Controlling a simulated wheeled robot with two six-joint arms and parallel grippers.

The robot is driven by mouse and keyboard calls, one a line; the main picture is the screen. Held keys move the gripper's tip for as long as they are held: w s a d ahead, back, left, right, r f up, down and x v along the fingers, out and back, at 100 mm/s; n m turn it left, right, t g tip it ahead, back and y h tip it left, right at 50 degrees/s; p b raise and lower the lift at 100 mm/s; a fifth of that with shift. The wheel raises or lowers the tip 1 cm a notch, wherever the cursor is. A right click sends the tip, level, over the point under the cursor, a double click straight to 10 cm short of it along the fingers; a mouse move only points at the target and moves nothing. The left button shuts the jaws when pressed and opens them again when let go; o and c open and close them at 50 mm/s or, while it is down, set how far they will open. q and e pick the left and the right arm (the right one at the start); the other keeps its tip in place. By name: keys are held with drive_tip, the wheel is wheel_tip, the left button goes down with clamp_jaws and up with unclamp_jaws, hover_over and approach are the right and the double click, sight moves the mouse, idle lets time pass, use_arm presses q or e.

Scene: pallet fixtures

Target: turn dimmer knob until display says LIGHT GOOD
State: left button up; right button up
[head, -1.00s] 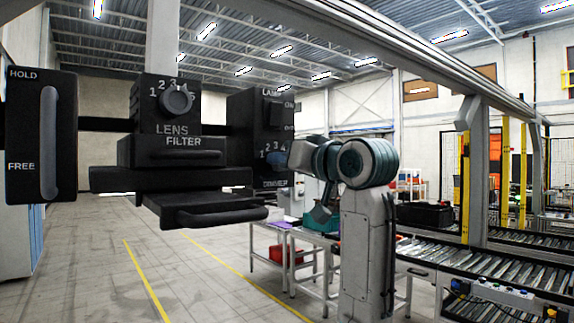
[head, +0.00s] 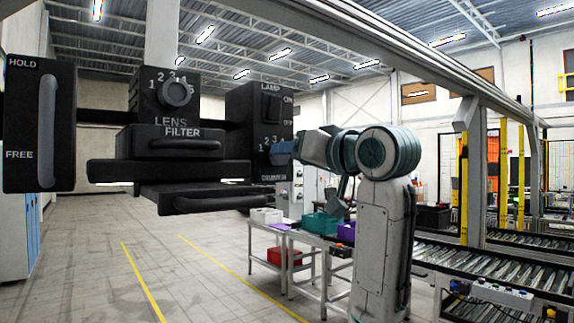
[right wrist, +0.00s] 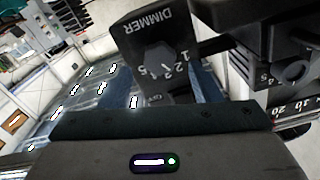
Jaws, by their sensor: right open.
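The dimmer knob (right wrist: 158,56) is a dark knob on a black unit with DIMMER lettering and numbers around it, upside down in the right wrist view. In the head view this dimmer unit (head: 262,125) hangs at the centre, below a LAMP switch (head: 271,107), and the knob is hidden behind my fingers. My right gripper (head: 281,153) reaches in from the right, close to the dimmer. Its blue fingers stand apart in the right wrist view (right wrist: 165,88), and the knob shows between and beyond them; contact cannot be told. No readable LIGHT display shows. My left gripper is out of view.
To the left are a lens filter unit (head: 174,93) with a numbered knob, black drawer-like trays (head: 168,172) and a HOLD/FREE handle panel (head: 40,125). Tables with bins (head: 320,224) and roller conveyors (head: 460,265) stand behind. Open floor lies below.

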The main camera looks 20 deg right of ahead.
drive_tip(key=b+v, duration=0.3)
drive_tip(key=v, duration=0.4)
drive_tip(key=shift+s+d, duration=0.1)
drive_tip(key=shift+s, duration=0.05)
